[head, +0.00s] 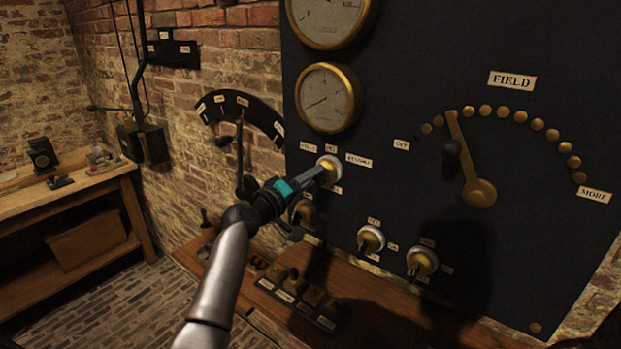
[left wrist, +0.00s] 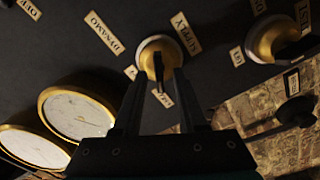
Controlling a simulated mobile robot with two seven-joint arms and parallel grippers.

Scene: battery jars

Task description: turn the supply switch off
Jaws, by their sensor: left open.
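The supply switch (head: 328,163) is a round brass rotary switch on the dark panel, below the lower gauge, with small plates around it. In the left wrist view the switch (left wrist: 160,48) has a dark handle, and plates reading SUPPLY (left wrist: 186,33) and DYNAMO (left wrist: 105,33) near it. The handle points down in that picture; the small plate by its tip is not readable. My left gripper (head: 324,177) is at the switch; in the left wrist view its open fingers (left wrist: 160,85) lie on either side of the handle. Contact cannot be told. My right gripper is not seen.
Another brass switch (head: 305,213) sits just below, partly behind my left gripper. Two more switches (head: 371,239) (head: 422,262) are lower right. The FIELD lever (head: 463,150) stands to the right, the gauge (head: 328,97) above. A wooden bench (head: 380,300) runs beneath.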

